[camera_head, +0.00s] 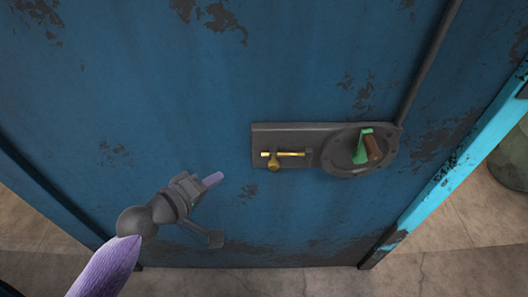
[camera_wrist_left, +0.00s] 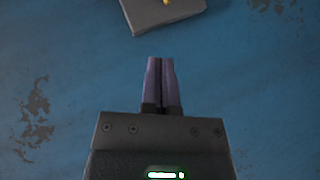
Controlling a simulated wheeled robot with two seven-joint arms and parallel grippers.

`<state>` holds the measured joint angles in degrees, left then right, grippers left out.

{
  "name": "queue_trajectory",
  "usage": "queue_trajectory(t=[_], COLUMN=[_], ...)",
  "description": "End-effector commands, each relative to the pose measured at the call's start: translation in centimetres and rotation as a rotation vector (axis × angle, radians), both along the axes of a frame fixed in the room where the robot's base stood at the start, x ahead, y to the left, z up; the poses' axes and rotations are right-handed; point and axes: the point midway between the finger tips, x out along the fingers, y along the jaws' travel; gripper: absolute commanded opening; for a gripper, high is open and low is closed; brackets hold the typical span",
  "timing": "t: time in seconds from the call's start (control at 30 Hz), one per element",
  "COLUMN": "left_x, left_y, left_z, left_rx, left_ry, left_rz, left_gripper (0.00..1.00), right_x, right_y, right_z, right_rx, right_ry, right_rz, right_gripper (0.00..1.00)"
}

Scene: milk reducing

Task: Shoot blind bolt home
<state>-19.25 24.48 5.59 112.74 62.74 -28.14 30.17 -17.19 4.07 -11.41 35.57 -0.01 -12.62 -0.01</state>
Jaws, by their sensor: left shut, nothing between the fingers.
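The brass bolt (camera_head: 283,155) lies level on a dark grey metal plate (camera_head: 262,133) fixed to the blue door. Its round knob (camera_head: 274,166) hangs down near the bolt's left part. My left gripper (camera_head: 220,176) is shut and empty, below and left of the plate, apart from it. In the left wrist view its two purple fingers (camera_wrist_left: 161,62) are together and point at the plate's corner (camera_wrist_left: 160,17), with a bit of brass at the top edge. My right gripper is not in view.
Right of the bolt, the plate has a round part with a green piece (camera_head: 360,146) and a brown handle (camera_head: 373,148). A pipe (camera_head: 428,70) runs up from it. The blue door (camera_head: 200,80) is bare around my gripper. A light blue frame (camera_head: 455,165) stands at right.

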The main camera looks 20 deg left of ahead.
Motion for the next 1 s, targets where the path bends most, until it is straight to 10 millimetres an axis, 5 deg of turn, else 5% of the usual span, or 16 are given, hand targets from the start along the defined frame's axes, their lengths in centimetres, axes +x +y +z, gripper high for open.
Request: queue_trajectory(t=[0.37,0.83,1.0], left_x=[0.6,9.1,9.7], left_y=[-0.2,-3.8,-6.1], left_z=[-0.3,-3.5,-4.7], left_rx=[-0.002,-0.001,-0.001], left_ry=[0.000,0.000,0.002], left_rz=[0.002,0.000,0.000], left_gripper=[0.00,0.00,0.00], right_x=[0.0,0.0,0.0], right_y=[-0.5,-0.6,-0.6], right_z=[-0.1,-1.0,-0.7], right_rx=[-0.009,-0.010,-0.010], right_ry=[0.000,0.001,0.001], right_rz=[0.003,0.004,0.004], right_gripper=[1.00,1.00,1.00])
